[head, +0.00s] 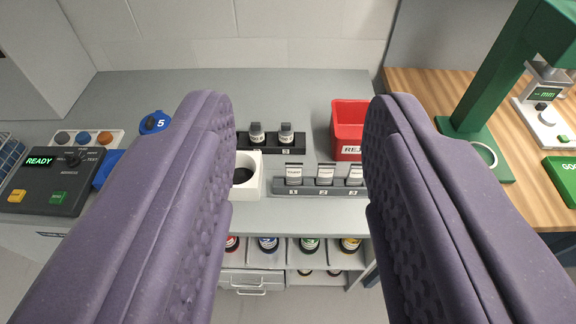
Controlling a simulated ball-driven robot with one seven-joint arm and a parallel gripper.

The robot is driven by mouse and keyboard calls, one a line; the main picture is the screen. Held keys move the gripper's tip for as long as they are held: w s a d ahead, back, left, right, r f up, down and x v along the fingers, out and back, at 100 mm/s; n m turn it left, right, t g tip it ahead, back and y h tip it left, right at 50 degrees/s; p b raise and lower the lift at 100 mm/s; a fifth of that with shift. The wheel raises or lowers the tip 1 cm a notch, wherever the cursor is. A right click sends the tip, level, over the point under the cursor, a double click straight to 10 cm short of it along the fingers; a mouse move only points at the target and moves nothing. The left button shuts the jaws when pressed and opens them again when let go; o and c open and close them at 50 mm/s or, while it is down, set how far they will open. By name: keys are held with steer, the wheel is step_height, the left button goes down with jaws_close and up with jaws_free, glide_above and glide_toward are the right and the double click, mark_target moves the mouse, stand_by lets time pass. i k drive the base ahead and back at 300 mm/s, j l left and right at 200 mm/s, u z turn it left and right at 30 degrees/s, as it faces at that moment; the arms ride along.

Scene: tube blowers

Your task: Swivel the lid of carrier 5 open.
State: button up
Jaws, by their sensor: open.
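Carrier 5 (153,123) shows as a blue round end marked with a white 5, left of centre on the grey bench. The left finger of my gripper covers part of what lies beside it, so I cannot make out its lid's hinge or whether the lid is open. A blue piece (108,168) shows lower down along that finger; I cannot tell if it belongs to the carrier. My gripper (300,112) is open, with two purple fingers spread wide and nothing between the tips. The carrier is to the left of the left finger, not between the fingers.
A control panel (55,180) reading READY is at left, beside a tray of coloured caps (84,138). Between the fingers are a black rack (270,143), a white block with a round hole (250,160), a grey numbered rack (320,188) and a red bin (349,118). A green stand (480,130) is at right.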

mark_target(157, 121)
steer(key=i+j, duration=0.35)
steer(key=i, duration=0.15)
steer(key=i+j, duration=0.35)
steer(key=i, duration=0.2)
steer(key=j+u, duration=0.05)
